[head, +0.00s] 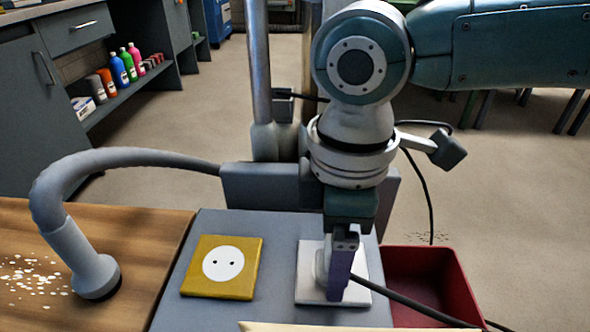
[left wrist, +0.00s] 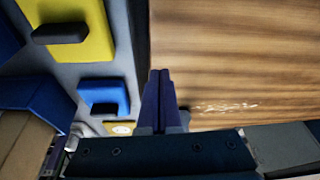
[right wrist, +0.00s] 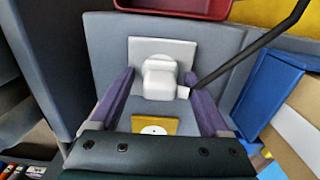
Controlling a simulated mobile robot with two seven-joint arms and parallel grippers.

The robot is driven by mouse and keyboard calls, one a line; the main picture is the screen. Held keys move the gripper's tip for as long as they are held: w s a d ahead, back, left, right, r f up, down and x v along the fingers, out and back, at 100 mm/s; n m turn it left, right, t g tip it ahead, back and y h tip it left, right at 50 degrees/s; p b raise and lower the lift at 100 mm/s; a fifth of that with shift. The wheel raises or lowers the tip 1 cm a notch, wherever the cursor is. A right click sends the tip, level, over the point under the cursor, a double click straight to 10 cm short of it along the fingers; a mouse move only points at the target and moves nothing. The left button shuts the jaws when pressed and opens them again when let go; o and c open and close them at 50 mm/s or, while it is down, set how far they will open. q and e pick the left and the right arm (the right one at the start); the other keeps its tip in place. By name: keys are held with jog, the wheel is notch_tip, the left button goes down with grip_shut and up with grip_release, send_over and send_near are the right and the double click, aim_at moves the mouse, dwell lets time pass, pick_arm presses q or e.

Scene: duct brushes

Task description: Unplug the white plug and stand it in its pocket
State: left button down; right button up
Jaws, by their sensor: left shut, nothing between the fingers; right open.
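The white plug (right wrist: 160,78) sits on a square white socket plate (head: 306,282), with a dark cable (head: 415,305) running off from it. In the head view it is mostly hidden behind my right gripper (head: 341,268), which points down over it. In the right wrist view my right gripper's open purple fingers stand on either side of the plug; contact cannot be told. My left gripper (left wrist: 160,80) is shut and empty, over the wooden top beside the grey panel; it is out of the head view. I cannot tell which compartment is the plug's pocket.
A yellow socket (head: 222,267) with a white two-hole face lies left of the plug. A red bin (head: 432,280) stands to the right. A grey hose nozzle (head: 92,272) rests on the wooden top (head: 145,230). A yellow block (left wrist: 85,30) and a blue block (left wrist: 104,90) show too.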

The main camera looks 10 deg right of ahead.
pick_arm(q)
jog(key=shift+r, duration=0.3)
pick_arm(e)
jog(key=shift+r, duration=0.1)
pick_arm(q)
jog(key=shift+a, duration=0.1)
jog(key=shift+r+p, duration=0.15)
jog(key=shift+p, duration=0.25)
jog(key=shift+r, duration=0.2)
pick_arm(e)
jog(key=shift+c, duration=0.7)
grip_shut()
